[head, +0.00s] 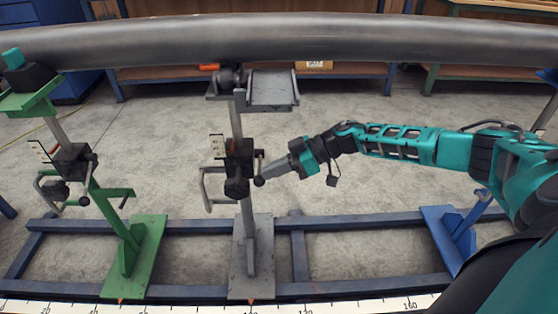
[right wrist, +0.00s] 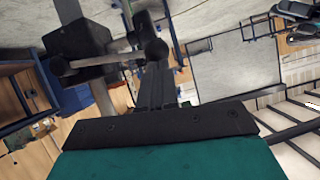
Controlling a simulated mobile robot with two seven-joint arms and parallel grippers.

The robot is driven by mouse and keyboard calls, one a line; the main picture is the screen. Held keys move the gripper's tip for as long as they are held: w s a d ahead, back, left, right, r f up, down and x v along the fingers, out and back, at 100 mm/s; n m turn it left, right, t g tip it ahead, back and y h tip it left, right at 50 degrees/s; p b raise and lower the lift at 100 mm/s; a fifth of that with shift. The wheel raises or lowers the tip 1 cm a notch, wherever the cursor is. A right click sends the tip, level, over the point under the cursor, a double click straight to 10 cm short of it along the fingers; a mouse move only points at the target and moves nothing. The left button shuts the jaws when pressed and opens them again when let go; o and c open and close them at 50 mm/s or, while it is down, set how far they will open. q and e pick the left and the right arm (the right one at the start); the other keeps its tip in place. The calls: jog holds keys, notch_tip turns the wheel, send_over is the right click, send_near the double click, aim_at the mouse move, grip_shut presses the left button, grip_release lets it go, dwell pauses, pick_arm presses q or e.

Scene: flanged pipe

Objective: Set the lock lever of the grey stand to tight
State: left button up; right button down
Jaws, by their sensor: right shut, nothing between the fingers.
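The grey stand (head: 248,225) stands upright in the middle of the head view, under the large pipe (head: 330,40). Its dark clamp block (head: 238,160) sits halfway up the post. The black lock lever's round knob (head: 259,182) hangs at the block's right side, and the knob also shows in the right wrist view (right wrist: 157,50). My right gripper (head: 268,179) comes in from the right, shut and empty, with its tips at or very near the knob. Contact is not clear. In the right wrist view the fingers (right wrist: 155,72) point toward the knob. My left gripper is out of view.
A crank handle (head: 206,188) and a small marked plate (head: 217,146) are on the block's left. A green stand (head: 128,235) is at left and a blue stand (head: 455,235) at right. Blue rails (head: 340,226) and a scale strip (head: 200,307) run along the floor.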

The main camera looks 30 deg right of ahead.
pick_arm(q)
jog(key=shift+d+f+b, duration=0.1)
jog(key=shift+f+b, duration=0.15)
jog(key=shift+b, duration=0.5)
pick_arm(e)
notch_tip(320, 180, down, 9)
jog(key=n+t+h, duration=0.1)
jog(key=n+t, duration=0.2)
jog(key=n, duration=0.1)
jog(key=shift+s+a+f+h, duration=0.2)
jog(key=shift+s+h, duration=0.05)
jog(key=shift+h, duration=0.15)
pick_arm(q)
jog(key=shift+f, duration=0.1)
pick_arm(e)
jog(key=shift+f, duration=0.2)
jog(key=shift+s+r, duration=0.1)
